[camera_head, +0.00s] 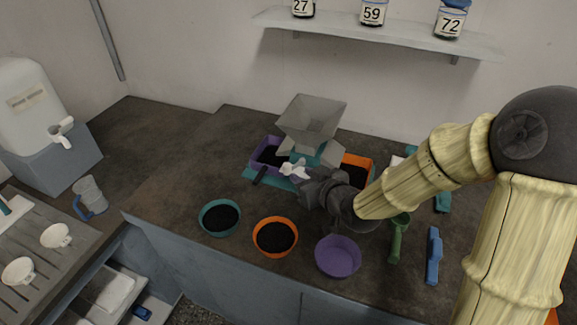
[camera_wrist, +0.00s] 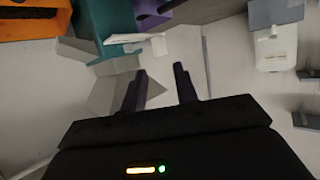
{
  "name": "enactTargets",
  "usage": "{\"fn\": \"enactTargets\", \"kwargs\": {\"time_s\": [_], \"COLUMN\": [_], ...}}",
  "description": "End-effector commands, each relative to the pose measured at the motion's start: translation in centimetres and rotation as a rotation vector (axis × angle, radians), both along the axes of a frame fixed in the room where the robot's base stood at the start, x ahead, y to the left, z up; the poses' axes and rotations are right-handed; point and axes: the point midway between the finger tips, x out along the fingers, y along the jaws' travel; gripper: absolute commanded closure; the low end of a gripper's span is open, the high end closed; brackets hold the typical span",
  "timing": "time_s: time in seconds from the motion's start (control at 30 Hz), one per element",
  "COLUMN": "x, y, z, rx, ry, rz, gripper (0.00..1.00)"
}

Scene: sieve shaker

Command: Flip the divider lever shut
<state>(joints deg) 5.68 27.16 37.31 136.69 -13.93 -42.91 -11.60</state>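The divider is a grey see-through hopper (camera_head: 312,120) on a teal base, with a purple tray (camera_head: 256,160) at its left and an orange tray (camera_head: 358,163) at its right. A small white piece (camera_head: 293,169), perhaps the lever, shows at its front, partly behind my gripper (camera_head: 303,184). A white piece also shows by the teal base (camera_wrist: 113,22) in the wrist view (camera_wrist: 135,40). A short black bar (camera_head: 260,176) sticks out by the purple tray. In the wrist view my gripper (camera_wrist: 160,70) has its fingers apart and empty, close to the divider. The lever's position is unclear.
A teal bowl (camera_head: 220,218) and an orange bowl (camera_head: 275,237), both with dark contents, and a purple bowl (camera_head: 338,257) stand in front. Green (camera_head: 397,237) and blue (camera_head: 433,256) tools lie at right. A shelf (camera_head: 380,36) with jars hangs above.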

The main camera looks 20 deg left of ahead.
Motion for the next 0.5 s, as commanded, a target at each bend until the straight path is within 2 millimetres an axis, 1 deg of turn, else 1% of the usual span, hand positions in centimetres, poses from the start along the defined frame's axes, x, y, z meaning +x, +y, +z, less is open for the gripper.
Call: {"fn": "enactTargets", "kwargs": {"time_s": [0.03,0.3,0.5], "x": [0.5,3.4,5.1], "y": [0.7,3.5,5.3], "z": [-0.4,-2.0,-3.0], "rx": [0.002,0.002,0.001], "ry": [0.003,0.003,0.001], "rz": [0.001,0.001,0.001], "gripper": [0.70,0.70,0.70]}}
